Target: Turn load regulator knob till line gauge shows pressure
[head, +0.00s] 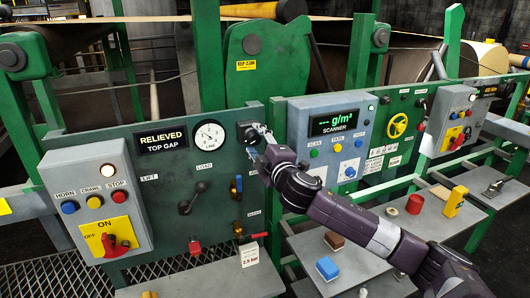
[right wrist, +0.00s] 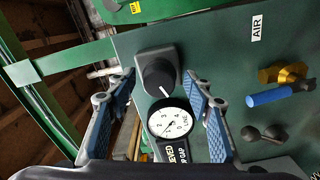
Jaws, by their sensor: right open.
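The load regulator knob (right wrist: 158,78) is black with a white pointer line and sits on a grey square base. In the head view it is mostly hidden by my right gripper (head: 262,133). In the right wrist view my right gripper (right wrist: 160,92) is open, with one blue-padded finger on each side of the knob. I see no finger touching it. The white round line gauge (head: 210,135) is left of the knob on the green panel, and it also shows in the right wrist view (right wrist: 170,122). Its needle is too small to read surely. My left gripper is out of view.
A "RELIEVED TOP GAP" display (head: 161,141) is left of the gauge. A blue-handled brass valve (right wrist: 270,95) and a black lever (head: 191,195) sit on the same panel. A "2.5 bar" tag (head: 249,255) stands below. A grey shelf (head: 300,245) holds coloured blocks.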

